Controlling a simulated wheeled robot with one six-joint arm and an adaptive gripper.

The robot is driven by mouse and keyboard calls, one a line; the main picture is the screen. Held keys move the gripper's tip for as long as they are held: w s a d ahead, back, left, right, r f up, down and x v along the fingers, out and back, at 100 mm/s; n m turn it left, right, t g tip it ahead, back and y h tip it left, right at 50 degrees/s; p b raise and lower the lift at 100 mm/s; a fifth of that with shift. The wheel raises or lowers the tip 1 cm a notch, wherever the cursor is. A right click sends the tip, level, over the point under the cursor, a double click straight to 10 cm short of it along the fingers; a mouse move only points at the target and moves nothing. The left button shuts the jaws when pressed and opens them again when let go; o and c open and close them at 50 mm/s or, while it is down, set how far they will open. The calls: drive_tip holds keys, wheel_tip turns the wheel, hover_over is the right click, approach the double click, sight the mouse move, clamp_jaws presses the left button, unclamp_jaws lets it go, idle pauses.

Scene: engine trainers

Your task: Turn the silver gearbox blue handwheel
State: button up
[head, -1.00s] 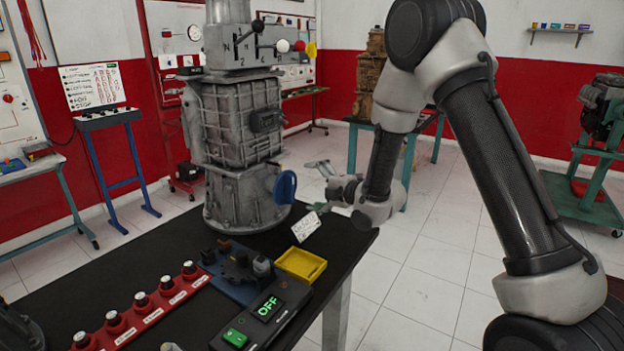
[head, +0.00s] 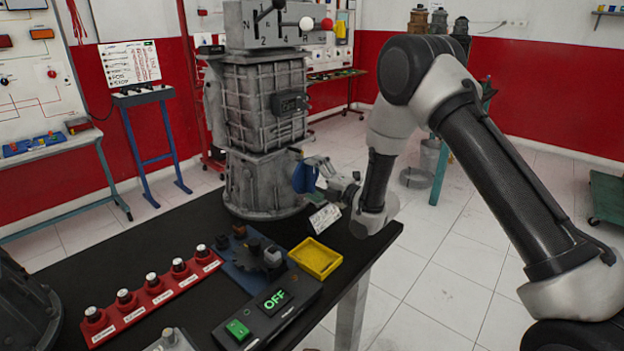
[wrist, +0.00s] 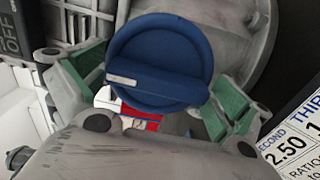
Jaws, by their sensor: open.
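The silver gearbox (head: 262,110) stands upright on the black table. Its blue handwheel (head: 306,178) sits low on its right side, partly hidden by my gripper in the head view. In the wrist view the blue handwheel (wrist: 160,50) faces me, round with a raised bar across it and a pale mark at the bar's left end. My gripper (head: 322,168) is at the handwheel. In the wrist view my gripper (wrist: 155,100) is open, with one green-padded finger on each side of the wheel's lower part. I cannot tell whether the pads touch the wheel.
On the black table (head: 200,245) are a red strip of knobs (head: 150,292), a yellow tray (head: 316,258), a black box reading OFF (head: 268,308) and a small white card (head: 325,218) near the handwheel. Open floor lies right of the table.

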drive_tip(key=shift+a, duration=0.1)
drive_tip(key=c, duration=0.7)
drive_tip(key=shift+c, duration=0.2)
drive_tip(key=shift+m, duration=0.3)
drive_tip(key=m, duration=0.3)
drive_tip(key=shift+m, duration=0.3)
drive_tip(key=m, duration=1)
drive_tip(key=shift+f+m, duration=0.1)
drive_tip(key=shift+m, duration=0.3)
drive_tip(key=m, duration=0.5)
drive_tip(key=shift+m, duration=0.4)
